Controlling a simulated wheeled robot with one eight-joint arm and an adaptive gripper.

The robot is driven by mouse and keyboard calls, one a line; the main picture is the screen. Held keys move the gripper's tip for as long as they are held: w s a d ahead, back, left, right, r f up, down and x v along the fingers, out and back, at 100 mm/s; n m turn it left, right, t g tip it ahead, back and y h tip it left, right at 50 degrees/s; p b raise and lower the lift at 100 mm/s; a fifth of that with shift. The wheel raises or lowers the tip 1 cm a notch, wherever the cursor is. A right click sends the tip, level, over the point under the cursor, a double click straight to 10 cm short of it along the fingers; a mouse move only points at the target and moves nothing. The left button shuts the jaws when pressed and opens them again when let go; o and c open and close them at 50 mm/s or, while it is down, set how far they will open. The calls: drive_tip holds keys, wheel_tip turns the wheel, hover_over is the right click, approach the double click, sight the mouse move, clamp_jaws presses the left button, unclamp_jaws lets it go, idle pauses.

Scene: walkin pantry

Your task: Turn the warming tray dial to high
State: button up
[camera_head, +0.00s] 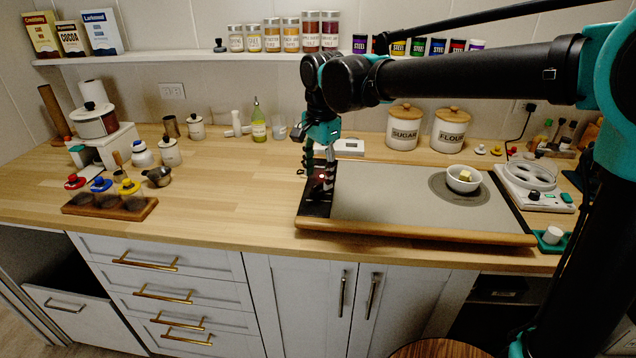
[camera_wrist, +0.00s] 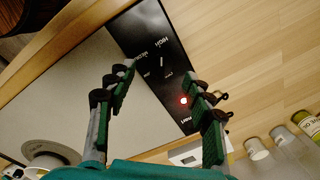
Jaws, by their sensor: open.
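The warming tray has a grey top (camera_head: 400,205) and a black control panel (camera_head: 316,208) along its left end. In the wrist view the panel (camera_wrist: 140,30) shows the word HIGH near its upper corner, other print too small to read, and a lit red light (camera_wrist: 183,100). A short white mark (camera_wrist: 162,62) lies on the panel between my fingertips, apparently on the dark dial; the dial's outline blends into the black panel. My gripper (camera_wrist: 160,72) is open over the panel, one finger either side of the mark. In the head view my gripper (camera_head: 319,188) hides much of the panel; contact cannot be told.
A white bowl (camera_head: 463,180) with a yellowish block stands on the tray's right. A small white device (camera_head: 350,147) sits behind the tray. Sugar (camera_head: 404,130) and flour (camera_head: 449,132) canisters stand at the back.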

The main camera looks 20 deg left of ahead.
sight(320, 190)
wheel_tip(320, 190, up, 8)
drive_tip(key=shift+d+r, duration=0.15)
drive_tip(key=shift+d, duration=0.1)
drive_tip(key=shift+s, duration=0.1)
idle(0.4)
